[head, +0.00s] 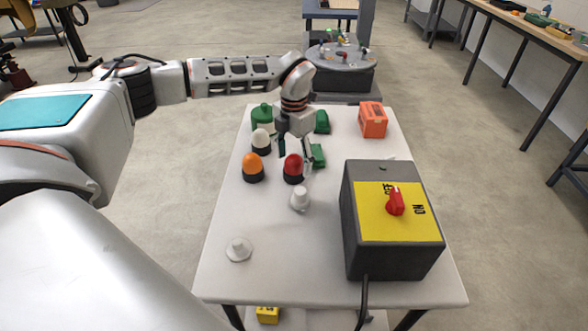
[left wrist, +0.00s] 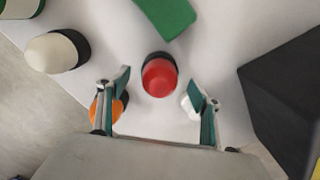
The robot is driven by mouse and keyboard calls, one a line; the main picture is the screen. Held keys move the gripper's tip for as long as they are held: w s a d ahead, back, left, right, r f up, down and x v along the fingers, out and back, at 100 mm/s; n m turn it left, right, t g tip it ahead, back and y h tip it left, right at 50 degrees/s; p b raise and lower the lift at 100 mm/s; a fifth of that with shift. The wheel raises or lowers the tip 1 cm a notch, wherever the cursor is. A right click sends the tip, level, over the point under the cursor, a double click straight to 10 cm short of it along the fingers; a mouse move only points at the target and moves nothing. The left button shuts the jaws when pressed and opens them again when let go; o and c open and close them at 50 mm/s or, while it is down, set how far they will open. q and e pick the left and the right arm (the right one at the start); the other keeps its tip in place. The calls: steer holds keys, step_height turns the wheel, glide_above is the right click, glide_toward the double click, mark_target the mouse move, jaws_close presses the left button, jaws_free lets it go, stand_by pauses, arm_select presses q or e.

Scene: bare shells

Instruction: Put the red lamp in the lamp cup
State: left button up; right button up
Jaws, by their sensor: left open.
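The red lamp (head: 293,168), a red dome on a dark base, stands upright on the white table. My left gripper (head: 294,151) is open, pointing down just behind and above it. In the left wrist view the red lamp (left wrist: 159,78) shows in the gap between the spread fingers, not gripped. A white stepped piece (head: 300,199) stands just in front of the lamp, and a white flanged piece (head: 238,249) lies near the front left. I cannot tell which, if either, is the lamp cup. My right gripper is out of view.
An orange lamp (head: 253,167) and a white lamp (head: 261,140) stand close on the left, with a green lamp (head: 262,114) behind. Green blocks (head: 318,155) lie beside the gripper. A dark switch box (head: 380,262) fills the front right; an orange box (head: 373,120) stands behind.

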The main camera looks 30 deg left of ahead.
arm_select(q)
step_height(320, 180, down, 2)
steer(key=shift+f, duration=0.15)
steer(key=c, duration=1.4)
